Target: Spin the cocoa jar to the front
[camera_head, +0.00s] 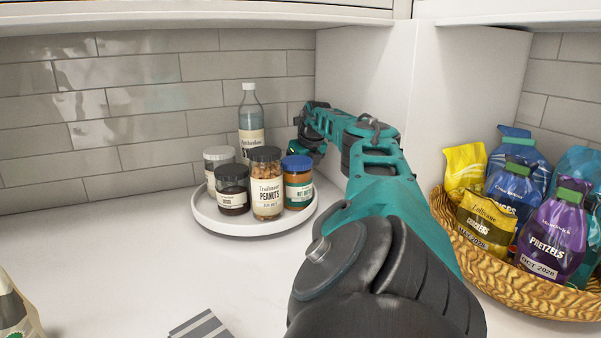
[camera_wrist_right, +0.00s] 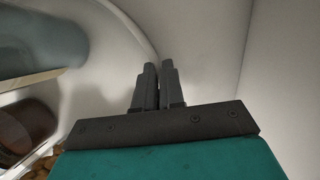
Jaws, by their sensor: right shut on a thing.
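A round white turntable (camera_head: 252,229) stands on the counter near the back corner and carries several jars and a bottle. A dark-lidded jar (camera_head: 232,194) with dark contents is at its front left. A grey-lidded jar (camera_head: 217,157) is behind that one. I cannot read which jar is cocoa. My right gripper (camera_head: 303,128) reaches to the turntable's back right side, its fingertips mostly hidden in the head view. In the right wrist view the fingers (camera_wrist_right: 159,88) are close together at the turntable's rim (camera_wrist_right: 133,27), shut on it. My left gripper is not in view.
A peanut jar (camera_head: 267,190), a blue-lidded nut butter jar (camera_head: 298,187) and a tall bottle (camera_head: 250,118) share the turntable. A wicker basket (camera_head: 520,292) of snack bags stands right of my arm. Tiled and white walls close the corner. The counter left of the turntable is clear.

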